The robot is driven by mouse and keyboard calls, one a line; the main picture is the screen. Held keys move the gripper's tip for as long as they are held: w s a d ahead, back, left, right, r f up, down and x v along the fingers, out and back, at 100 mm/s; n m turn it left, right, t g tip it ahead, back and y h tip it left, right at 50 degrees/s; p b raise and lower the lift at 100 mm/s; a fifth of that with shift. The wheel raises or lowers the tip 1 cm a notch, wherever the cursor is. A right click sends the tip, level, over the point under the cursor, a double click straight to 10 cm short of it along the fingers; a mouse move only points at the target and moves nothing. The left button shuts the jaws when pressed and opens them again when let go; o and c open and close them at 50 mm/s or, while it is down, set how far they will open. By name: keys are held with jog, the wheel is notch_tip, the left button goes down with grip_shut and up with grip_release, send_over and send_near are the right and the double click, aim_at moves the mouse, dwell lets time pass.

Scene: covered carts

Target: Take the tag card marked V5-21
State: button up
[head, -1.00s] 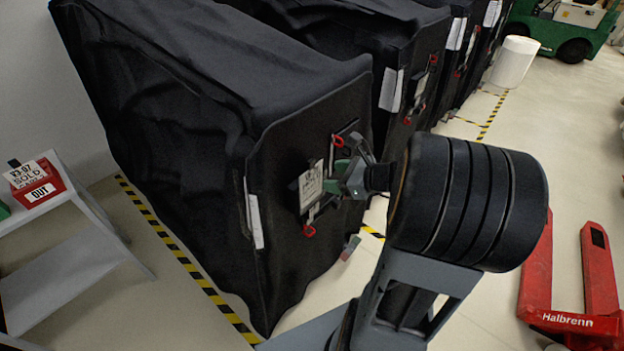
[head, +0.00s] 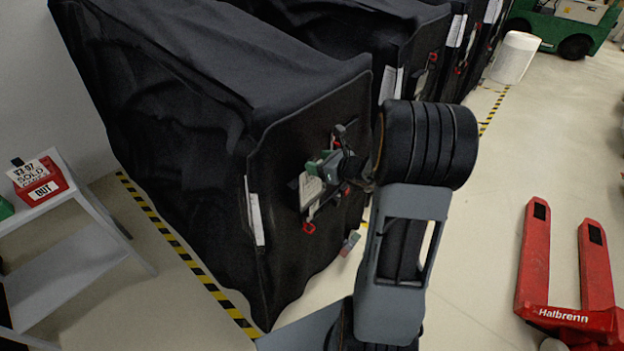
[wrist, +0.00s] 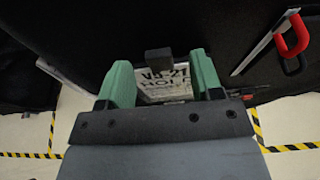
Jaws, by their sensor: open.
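The white tag card (wrist: 165,80), its visible print reading roughly V5-21 with HOLD below, shows between my green fingers in the wrist view. A dark clip or block covers part of its top, and my gripper hides its lower part. In the head view the card (head: 311,190) is at the front face of the nearest black-covered cart (head: 290,130). My gripper (wrist: 160,78) is open, one finger on each side of the card. In the head view my gripper (head: 325,165) is at the card's upper edge; contact cannot be told.
A red loop handle (wrist: 300,38) is right of the card. A grey stand (head: 75,255) at left holds a red OUT box (head: 42,185) with another card. More covered carts (head: 400,40) stand behind. A red pallet jack (head: 570,318) is at right. The floor between is clear.

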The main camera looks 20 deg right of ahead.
aim_at(313, 160)
jog(key=shift+x, duration=1.7)
jog(key=shift+r, duration=0.1)
grip_shut()
